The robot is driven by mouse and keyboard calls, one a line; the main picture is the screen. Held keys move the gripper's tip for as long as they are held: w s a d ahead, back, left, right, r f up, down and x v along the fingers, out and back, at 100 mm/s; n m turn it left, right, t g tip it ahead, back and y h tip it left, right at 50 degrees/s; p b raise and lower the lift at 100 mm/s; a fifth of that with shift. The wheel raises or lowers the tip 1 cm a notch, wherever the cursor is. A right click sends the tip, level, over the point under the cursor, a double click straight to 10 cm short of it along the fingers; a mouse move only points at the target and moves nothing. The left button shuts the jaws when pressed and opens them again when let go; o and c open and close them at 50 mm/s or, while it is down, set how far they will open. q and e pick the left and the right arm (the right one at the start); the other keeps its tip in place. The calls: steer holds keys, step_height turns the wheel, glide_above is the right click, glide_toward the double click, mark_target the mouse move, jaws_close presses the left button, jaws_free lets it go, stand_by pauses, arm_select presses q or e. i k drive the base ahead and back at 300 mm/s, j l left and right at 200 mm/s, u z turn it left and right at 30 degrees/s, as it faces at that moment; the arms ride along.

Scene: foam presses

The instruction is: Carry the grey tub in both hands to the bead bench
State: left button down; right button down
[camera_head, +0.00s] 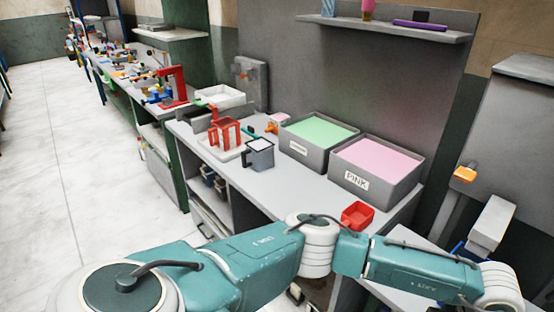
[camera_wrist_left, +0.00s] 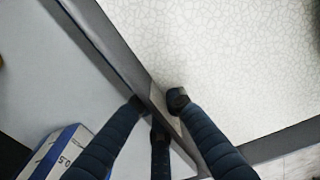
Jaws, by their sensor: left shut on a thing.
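In the left wrist view a grey tub (camera_wrist_left: 282,140) fills the upper right, with a white, crackled surface inside its walls. My left gripper (camera_wrist_left: 158,101) has its dark ribbed fingers on both sides of the tub's wall and is shut on it. The far side of the tub is out of frame. In the head view two other grey tubs stand on the bench (camera_head: 300,192): one with a green fill (camera_head: 319,134) and one with a pink fill (camera_head: 375,162), labelled PINK. My left gripper is not seen there, and my right gripper is in neither view.
A red scoop (camera_head: 357,215) lies at the bench's near end. A grey jug (camera_head: 259,155) and a red frame (camera_head: 225,134) stand left of the green-filled tub. A blue-and-white box (camera_wrist_left: 62,150) is beside the held tub. The pale floor (camera_head: 100,170) at left is clear.

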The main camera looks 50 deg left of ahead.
mark_target(295, 193)
steer(key=j, duration=1.9)
